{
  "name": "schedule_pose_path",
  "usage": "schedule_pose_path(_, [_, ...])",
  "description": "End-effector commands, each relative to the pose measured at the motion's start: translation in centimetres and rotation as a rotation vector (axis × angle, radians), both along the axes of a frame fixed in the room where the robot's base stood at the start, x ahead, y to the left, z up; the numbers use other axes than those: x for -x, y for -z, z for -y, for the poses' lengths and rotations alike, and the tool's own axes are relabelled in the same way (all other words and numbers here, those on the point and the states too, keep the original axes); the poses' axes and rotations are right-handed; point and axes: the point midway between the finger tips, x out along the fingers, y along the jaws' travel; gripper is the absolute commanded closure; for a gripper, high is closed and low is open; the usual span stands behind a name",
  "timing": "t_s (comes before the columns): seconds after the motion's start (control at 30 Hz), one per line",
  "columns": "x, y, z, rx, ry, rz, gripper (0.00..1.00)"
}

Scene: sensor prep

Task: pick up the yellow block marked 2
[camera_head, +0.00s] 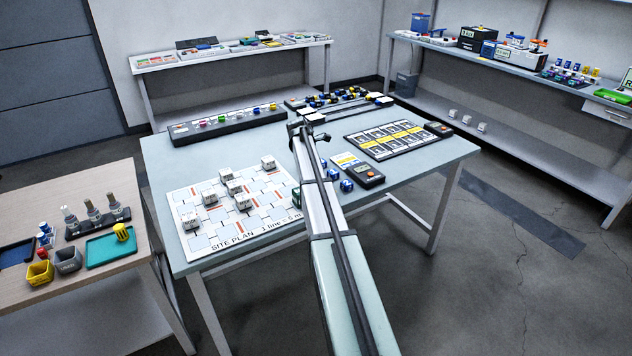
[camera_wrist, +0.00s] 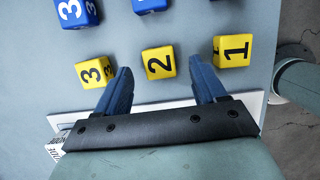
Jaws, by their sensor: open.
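The yellow block marked 2 (camera_wrist: 159,62) lies on the pale table in the wrist view, its number facing up. My gripper (camera_wrist: 160,72) is open, with one blue finger to the left and one to the right of this block's near side. I see no contact between the fingers and the block. The yellow block marked 3 (camera_wrist: 95,72) is left of the left finger. The yellow block marked 1 (camera_wrist: 231,50) is just beyond the right finger. In the head view I cannot make out the yellow blocks or my fingers; my arm covers part of the table.
Blue blocks lie above the yellow row: one marked 3 (camera_wrist: 77,12) and another (camera_wrist: 149,4). The table's edge and the floor show at right in the wrist view. In the head view, a site plan board (camera_head: 282,212) with white cubes and a handheld device (camera_head: 370,176) flank my arm.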

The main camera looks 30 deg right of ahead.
Motion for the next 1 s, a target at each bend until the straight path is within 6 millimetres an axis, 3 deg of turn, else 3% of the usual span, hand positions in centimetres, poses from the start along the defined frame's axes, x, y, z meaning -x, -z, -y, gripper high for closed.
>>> schedule_pose_path(0.2, [-0.1, 2.3, 0.7, 0.0, 0.0, 0.0, 0.3])
schedule_pose_path(0.43, [-0.1, 2.3, 0.7, 0.0, 0.0, 0.001, 0.31])
schedule_pose_path(1.0, [-0.1, 2.3, 0.7, 0.0, 0.0, 0.0, 0.85])
